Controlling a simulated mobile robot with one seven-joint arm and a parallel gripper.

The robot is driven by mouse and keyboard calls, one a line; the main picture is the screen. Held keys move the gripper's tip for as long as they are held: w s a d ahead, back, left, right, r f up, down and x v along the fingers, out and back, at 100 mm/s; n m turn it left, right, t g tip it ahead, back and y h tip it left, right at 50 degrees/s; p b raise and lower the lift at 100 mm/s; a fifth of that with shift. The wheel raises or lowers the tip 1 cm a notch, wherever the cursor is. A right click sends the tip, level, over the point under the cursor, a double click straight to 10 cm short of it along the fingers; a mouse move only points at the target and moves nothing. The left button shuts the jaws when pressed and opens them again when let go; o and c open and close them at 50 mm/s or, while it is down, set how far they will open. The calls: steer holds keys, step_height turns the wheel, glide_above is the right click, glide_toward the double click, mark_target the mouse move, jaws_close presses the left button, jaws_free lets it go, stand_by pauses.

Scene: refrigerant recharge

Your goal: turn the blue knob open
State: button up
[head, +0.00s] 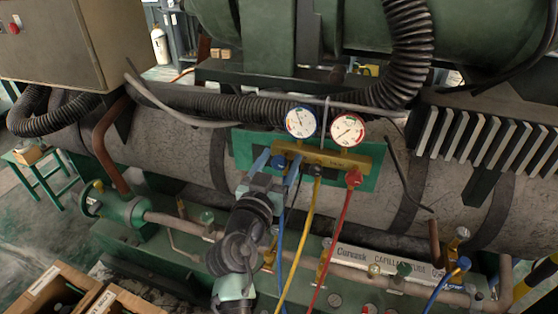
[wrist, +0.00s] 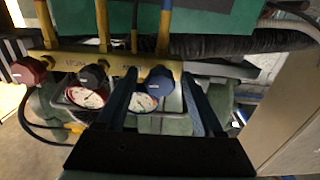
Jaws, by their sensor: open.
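The blue knob (head: 278,162) sits at the left end of the brass gauge manifold (head: 322,155), under the blue-rimmed gauge (head: 301,122). My gripper (head: 277,166) is at that end, its blue fingers apart on either side of the knob. In the wrist view the blue knob (wrist: 158,80) shows between the two open fingertips (wrist: 159,73). I cannot tell whether either finger touches it. The gripper is open and holds nothing.
A red-rimmed gauge (head: 347,130) and a red knob (head: 353,178) are on the manifold's right. A black knob (wrist: 93,77) is beside the blue one. Yellow (head: 303,235) and red (head: 331,240) hoses hang below. A grey cabinet (head: 75,40) stands upper left.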

steer(key=shift+c, duration=0.3)
jaws_close()
steer(key=shift+n, duration=0.4)
steer(key=n, duration=0.3)
steer(key=shift+n, duration=0.4)
steer(key=n, duration=0.5)
steer(key=shift+a+n, duration=0.1)
steer(key=shift+n, duration=0.2)
steer(key=n+p, duration=0.2)
steer(key=n, duration=0.3)
steer(key=n+p, duration=0.1)
steer(key=n, duration=0.4)
steer(key=shift+f+p, duration=0.2)
steer(key=shift+p, duration=0.2)
